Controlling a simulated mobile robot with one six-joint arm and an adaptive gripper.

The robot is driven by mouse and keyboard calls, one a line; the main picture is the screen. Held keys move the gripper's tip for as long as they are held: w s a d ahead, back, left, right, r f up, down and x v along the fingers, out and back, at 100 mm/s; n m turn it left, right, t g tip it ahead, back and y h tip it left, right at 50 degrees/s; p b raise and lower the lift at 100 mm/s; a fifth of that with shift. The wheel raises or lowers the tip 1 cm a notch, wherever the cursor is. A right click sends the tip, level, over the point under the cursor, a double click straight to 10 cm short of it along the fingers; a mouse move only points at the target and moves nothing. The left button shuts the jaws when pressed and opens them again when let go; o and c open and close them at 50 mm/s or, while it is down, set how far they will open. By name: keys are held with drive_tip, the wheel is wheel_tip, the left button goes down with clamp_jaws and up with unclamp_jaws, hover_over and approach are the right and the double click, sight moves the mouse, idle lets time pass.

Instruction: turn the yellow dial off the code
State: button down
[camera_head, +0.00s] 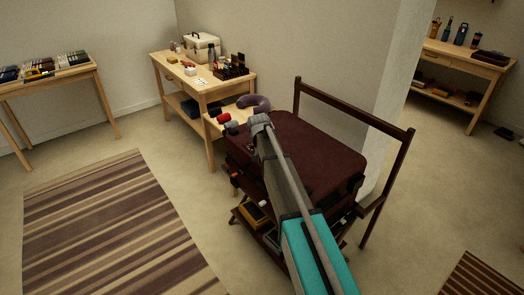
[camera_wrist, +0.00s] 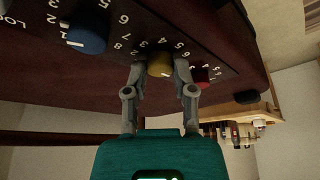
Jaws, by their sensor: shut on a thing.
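The yellow dial (camera_wrist: 159,62) sits on the dark numbered lock strip of the maroon suitcase (camera_head: 315,145). In the wrist view, my gripper (camera_wrist: 160,70) has one finger on each side of the yellow dial and is shut on it. A blue dial (camera_wrist: 87,36) with a white mark is to its left, and a red dial (camera_wrist: 201,76) is to its right, close to my right finger. White digits ring the dials. I cannot read which digit the yellow dial points to. In the head view, the dials and my fingertips cannot be made out.
The suitcase rests on a dark wooden rack (camera_head: 404,152) with a loaded lower shelf. Behind it, a wooden table (camera_head: 213,93) holds a case, a bottle and small items. More tables stand at left (camera_head: 45,80) and back right (camera_head: 470,55). The striped rug (camera_head: 110,230) at left is clear.

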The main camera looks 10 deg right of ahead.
drive_tip(key=m+h, duration=0.1)
drive_tip(key=m, duration=0.2)
drive_tip(key=m+g+h, duration=0.1)
drive_tip(key=m, duration=0.2)
drive_tip(key=shift+w+a, duration=0.15)
drive_tip(key=shift+a, duration=0.05)
drive_tip(key=m, duration=0.2)
drive_tip(key=m+g, duration=0.1)
drive_tip(key=m, duration=0.1)
drive_tip(key=shift+g+h, duration=0.3)
drive_tip(key=shift+h, duration=0.1)
drive_tip(key=shift+m, duration=0.3)
drive_tip(key=shift+c, duration=2.2)
unclamp_jaws()
drive_tip(key=shift+n, duration=0.5)
